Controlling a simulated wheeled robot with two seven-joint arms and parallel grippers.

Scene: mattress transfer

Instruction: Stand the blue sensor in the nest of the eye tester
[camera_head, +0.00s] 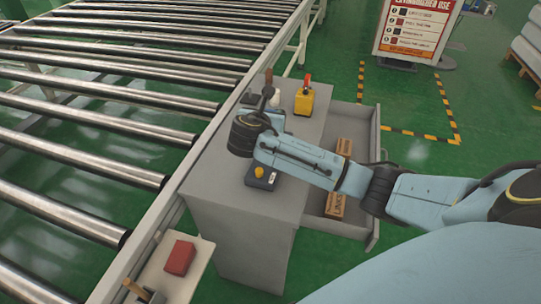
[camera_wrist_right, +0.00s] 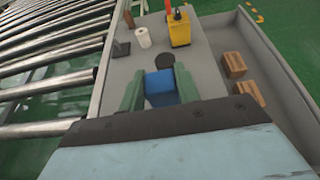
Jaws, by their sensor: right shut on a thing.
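The blue sensor (camera_wrist_right: 161,88) shows in the right wrist view between the green fingers of my right gripper (camera_wrist_right: 159,76), which is shut on it. The gripper is over the grey cabinet top (camera_head: 238,200). In the head view my wrist hides the sensor. A dark round disc (camera_wrist_right: 165,61) shows just beyond the sensor. A dark box with a yellow knob (camera_head: 262,177) sits on the cabinet top, partly behind my arm. I cannot tell for sure which thing is the eye tester, and no nest is clear. My left gripper is out of view.
A yellow device (camera_head: 304,101) with a red top, a white roll (camera_wrist_right: 143,37) and a dark block (camera_wrist_right: 121,49) stand at the far end. An open drawer (camera_head: 372,160) holds brown boxes (camera_wrist_right: 234,65). A roller conveyor (camera_head: 110,115) runs along the left. A red block (camera_head: 180,257) lies on a front shelf.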

